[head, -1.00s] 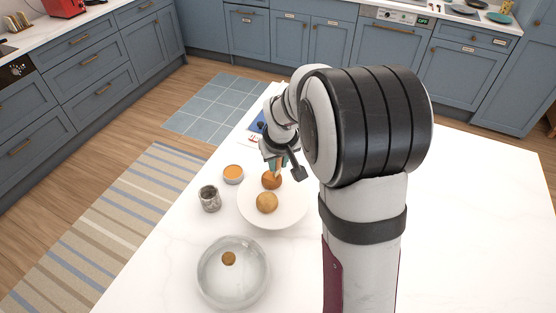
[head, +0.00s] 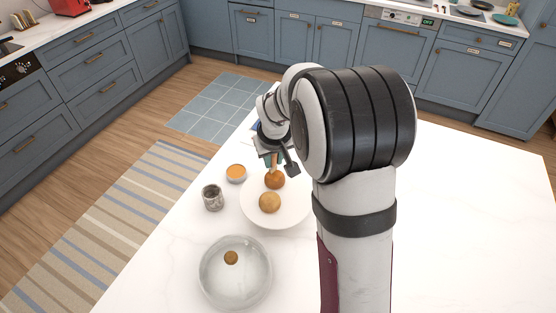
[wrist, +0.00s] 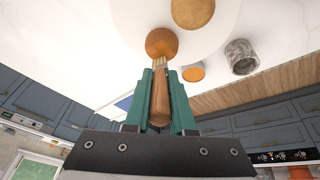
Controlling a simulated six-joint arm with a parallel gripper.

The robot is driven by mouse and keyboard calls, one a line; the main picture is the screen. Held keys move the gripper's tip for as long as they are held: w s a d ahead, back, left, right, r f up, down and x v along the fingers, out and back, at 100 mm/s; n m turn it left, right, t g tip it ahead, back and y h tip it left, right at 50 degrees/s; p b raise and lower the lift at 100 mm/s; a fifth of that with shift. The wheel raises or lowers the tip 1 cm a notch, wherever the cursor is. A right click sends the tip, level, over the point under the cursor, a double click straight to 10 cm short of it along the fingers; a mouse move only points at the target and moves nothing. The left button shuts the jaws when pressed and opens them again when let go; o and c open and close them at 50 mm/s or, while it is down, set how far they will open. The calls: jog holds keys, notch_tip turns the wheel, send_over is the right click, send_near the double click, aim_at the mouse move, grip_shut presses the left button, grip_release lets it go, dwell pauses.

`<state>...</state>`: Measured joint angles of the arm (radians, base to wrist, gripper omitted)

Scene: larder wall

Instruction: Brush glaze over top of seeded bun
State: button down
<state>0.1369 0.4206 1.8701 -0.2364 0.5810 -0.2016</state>
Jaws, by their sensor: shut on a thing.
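My gripper (head: 271,160) is shut on the wooden handle of a brush (wrist: 159,95); its green fingers flank the handle in the wrist view. The pale bristles point at a darker brown, shiny bun (head: 275,180) and appear to touch its edge. That bun also shows in the wrist view (wrist: 162,41). A lighter tan bun (head: 270,203) sits beside it on the same white plate (head: 290,217). Seeds cannot be made out clearly on either bun. A small bowl of orange glaze (head: 236,172) stands left of the plate; it also shows in the wrist view (wrist: 193,72).
A grey mottled cup (head: 212,197) stands left of the plate. A clear glass bowl (head: 236,296) with a small brown round thing (head: 231,258) in it is nearer the front. The white counter (head: 480,220) is clear on the right.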

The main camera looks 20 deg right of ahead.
jog(key=shift+s+d, duration=0.7)
jog(key=shift+s, duration=0.15)
notch_tip(320, 180, up, 6)
dwell(0.6)
notch_tip(320, 180, up, 3)
jog(key=shift+r, duration=0.1)
dwell(0.3)
